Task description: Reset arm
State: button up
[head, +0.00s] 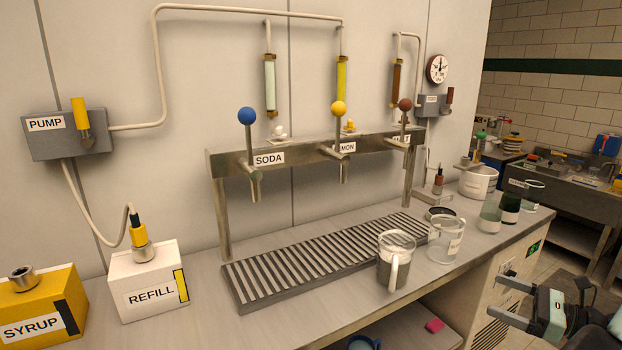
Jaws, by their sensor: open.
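My gripper (501,300) is at the lower right of the head view, in front of the counter (198,333) and to the right of its front edge. Its two fingers point left and stand apart, with nothing between them. The rest of my arm runs out of the frame at the lower right corner.
A glass mug (397,262) and a glass jar (445,240) stand on the counter near its front edge, beside the drip grate (325,255). Taps with blue, yellow and red knobs rise behind. A white refill box (148,284) and yellow syrup box (42,315) stand left.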

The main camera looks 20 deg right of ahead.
jog(key=w+a+r+n+g+y, duration=0.25)
jog(key=a+n+g, duration=0.55)
jog(key=a, duration=0.4)
jog(key=w+a+r+n+g+y, duration=0.25)
jog(key=a+n+g, duration=0.55)
jog(key=a, duration=0.4)
jog(key=s+a+r+n+h, duration=0.3)
jog(key=s+a+n+h, duration=0.3)
jog(key=a+n, duration=0.4)
jog(key=s+a+r+n+h, duration=0.3)
jog(key=s+a+n+h, duration=0.3)
jog(key=a+n, duration=0.5)
jog(key=shift+a+r+n+h, duration=0.25)
jog(key=shift+r+n+h, duration=0.05)
jog(key=shift+n, duration=0.5)
